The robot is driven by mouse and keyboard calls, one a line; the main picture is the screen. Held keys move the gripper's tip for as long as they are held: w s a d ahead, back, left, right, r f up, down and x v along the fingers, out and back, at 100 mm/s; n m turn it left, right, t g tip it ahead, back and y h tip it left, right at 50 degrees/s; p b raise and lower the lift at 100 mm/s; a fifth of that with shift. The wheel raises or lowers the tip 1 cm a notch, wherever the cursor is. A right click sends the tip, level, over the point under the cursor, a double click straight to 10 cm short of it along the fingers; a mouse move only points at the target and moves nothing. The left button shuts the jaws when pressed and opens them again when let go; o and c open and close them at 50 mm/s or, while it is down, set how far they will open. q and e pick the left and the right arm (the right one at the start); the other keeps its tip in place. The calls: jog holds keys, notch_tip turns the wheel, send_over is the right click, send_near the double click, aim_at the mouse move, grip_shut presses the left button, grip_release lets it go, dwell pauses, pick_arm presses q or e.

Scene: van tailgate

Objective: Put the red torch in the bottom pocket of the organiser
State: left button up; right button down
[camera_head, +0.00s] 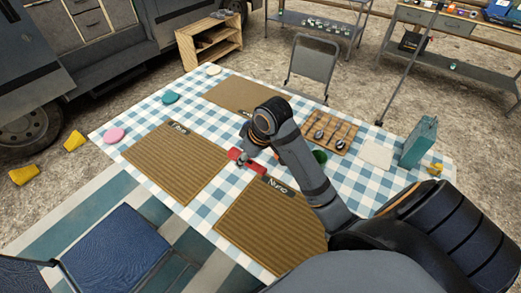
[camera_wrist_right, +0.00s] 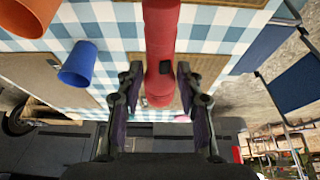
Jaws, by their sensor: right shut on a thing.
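The red torch (camera_wrist_right: 162,35) is a long red cylinder with a dark patch on its side. It runs between the fingers of my right gripper (camera_wrist_right: 160,82) in the wrist view, and the gripper is shut on it. In the head view my right gripper (camera_head: 243,162) is over the table, and part of the red torch (camera_head: 257,167) shows beside it, between two brown mats. My right forearm covers part of the table there. My left gripper is not in view. I cannot make out the organiser or its bottom pocket in either view.
The checked table (camera_head: 358,182) carries brown mats (camera_head: 175,160), a wooden tray (camera_head: 325,133) and a teal box (camera_head: 419,142). An orange cup (camera_wrist_right: 27,14) and a blue cup (camera_wrist_right: 78,64) show in the wrist view. Chairs stand around; the van is at the upper left.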

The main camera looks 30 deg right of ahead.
jog(key=shift+w+d, duration=0.15)
jog(key=w+d+f, duration=0.2)
jog(key=w+f, duration=0.1)
jog(key=w+d+f, duration=0.3)
jog(key=w, duration=0.1)
jog(key=w+d+f, duration=0.3)
jog(key=shift+w+f, duration=0.2)
jog(key=shift+w, duration=0.15)
jog(key=shift+w+d+f, duration=0.1)
jog(key=shift+f, duration=0.85)
jog(key=shift+w+d+f, duration=0.1)
jog(key=shift+f, duration=0.8)
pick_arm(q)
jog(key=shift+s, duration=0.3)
pick_arm(e)
jog(key=c, duration=1.1)
grip_release()
jog(key=shift+f, duration=0.1)
jog(key=shift+c, duration=0.2)
